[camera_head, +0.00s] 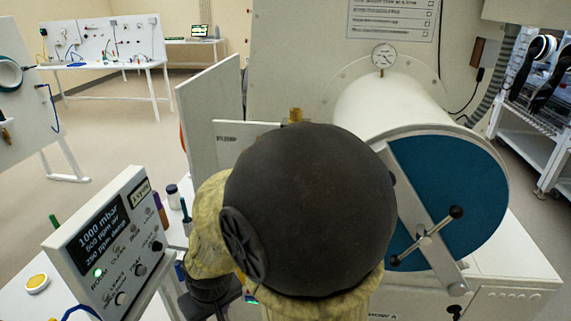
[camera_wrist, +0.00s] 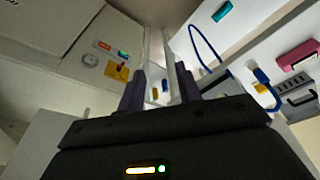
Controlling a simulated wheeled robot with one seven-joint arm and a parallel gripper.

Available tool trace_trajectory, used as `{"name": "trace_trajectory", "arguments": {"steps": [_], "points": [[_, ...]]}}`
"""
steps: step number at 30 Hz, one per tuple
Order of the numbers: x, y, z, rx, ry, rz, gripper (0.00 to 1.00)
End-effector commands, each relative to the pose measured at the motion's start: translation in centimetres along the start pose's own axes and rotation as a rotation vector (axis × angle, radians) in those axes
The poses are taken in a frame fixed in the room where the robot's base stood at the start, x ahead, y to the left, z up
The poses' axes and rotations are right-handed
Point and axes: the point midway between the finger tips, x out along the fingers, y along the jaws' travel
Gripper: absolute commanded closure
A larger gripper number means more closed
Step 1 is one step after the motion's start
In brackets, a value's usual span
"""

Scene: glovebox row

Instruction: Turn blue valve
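In the wrist view, my gripper (camera_wrist: 158,88) has its two purple fingers apart, with nothing held between them. Beyond the fingertips, in the gap, are a small dark blue piece (camera_wrist: 166,85) and a small orange piece (camera_wrist: 154,93) on a pale surface. The blue piece may be the blue valve, but it is too small to be sure. It stands apart from the fingers. In the head view, my dark round arm link blocks the middle, and I cannot make out the fingers or a blue valve.
In the head view, a blue round door (camera_head: 455,190) with a bar handle closes the white cylinder (camera_head: 385,105) at right. A control panel (camera_head: 105,250) stands at left.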

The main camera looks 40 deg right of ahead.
Motion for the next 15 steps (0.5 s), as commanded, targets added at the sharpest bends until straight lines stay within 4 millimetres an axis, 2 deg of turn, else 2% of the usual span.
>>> {"name": "trace_trajectory", "arguments": {"steps": [5, 8, 11, 15], "points": [[0.0, -0.1, -0.3, -0.002, 0.008, -0.004, 0.65], [0.1, -0.6, -1.3, -0.006, 0.04, -0.016, 0.65], [0.3, -1.1, -3.4, -0.011, 0.108, -0.028, 0.65], [0.7, -1.1, -7.5, -0.017, 0.25, 0.007, 0.65]]}}
